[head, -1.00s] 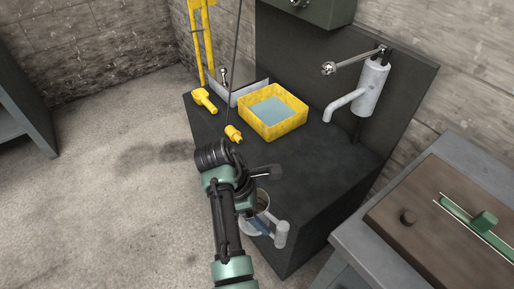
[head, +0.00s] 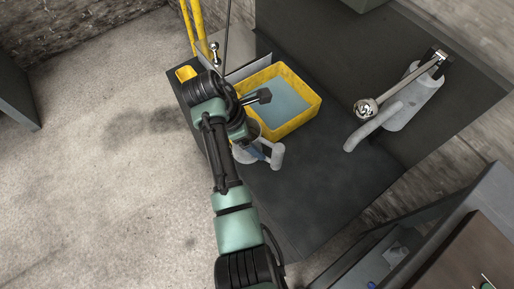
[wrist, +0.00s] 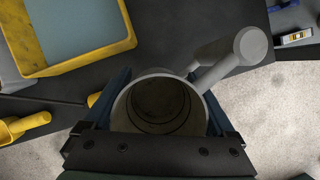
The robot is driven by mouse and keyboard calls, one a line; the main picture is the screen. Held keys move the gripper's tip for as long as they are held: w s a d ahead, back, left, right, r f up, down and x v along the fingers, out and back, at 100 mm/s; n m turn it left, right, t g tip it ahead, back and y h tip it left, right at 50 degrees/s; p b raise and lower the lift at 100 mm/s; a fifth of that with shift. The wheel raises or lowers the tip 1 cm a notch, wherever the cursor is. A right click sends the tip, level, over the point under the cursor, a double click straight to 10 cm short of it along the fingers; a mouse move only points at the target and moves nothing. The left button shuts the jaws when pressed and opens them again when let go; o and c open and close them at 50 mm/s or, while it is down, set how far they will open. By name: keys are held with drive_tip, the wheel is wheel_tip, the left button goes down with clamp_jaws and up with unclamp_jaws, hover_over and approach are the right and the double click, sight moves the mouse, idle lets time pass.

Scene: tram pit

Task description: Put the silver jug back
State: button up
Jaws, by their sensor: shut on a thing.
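The silver jug is a dull grey open cylinder with a stubby side arm (head: 277,156). In the wrist view I look down into the jug (wrist: 205,82), which is upright or nearly so and looks empty. My gripper (head: 250,148) is shut on it, with a dark blue finger on each side of its body in the wrist view (wrist: 160,100). In the head view, the jug is over the dark bench top (head: 300,195), just in front of the yellow basin (head: 297,124). My arm hides part of it. I cannot tell whether its base touches the bench.
The yellow basin holds pale blue water or lining. A yellow scoop (wrist: 28,124) lies left of the jug in the wrist view. A grey wall fixture with a spout (head: 414,98) stands at the right, a metal rod beside it. The bench top between basin and fixture is clear.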

wheel_tip(320, 180, down, 10)
drive_tip(key=b, duration=0.2)
drive_tip(key=shift+r+b, duration=0.1)
drive_tip(key=shift+b, duration=0.25)
drive_tip(key=o, duration=1.3)
drive_tip(key=shift+f, duration=0.2)
drive_tip(key=shift+o, duration=0.2)
drive_tip(key=shift+r, duration=0.3)
drive_tip(key=p+v, duration=0.3)
drive_tip(key=v, duration=0.8)
drive_tip(key=shift+s+a+r, duration=0.1)
drive_tip(key=shift+a+r, duration=0.2)
drive_tip(key=shift+r, duration=0.05)
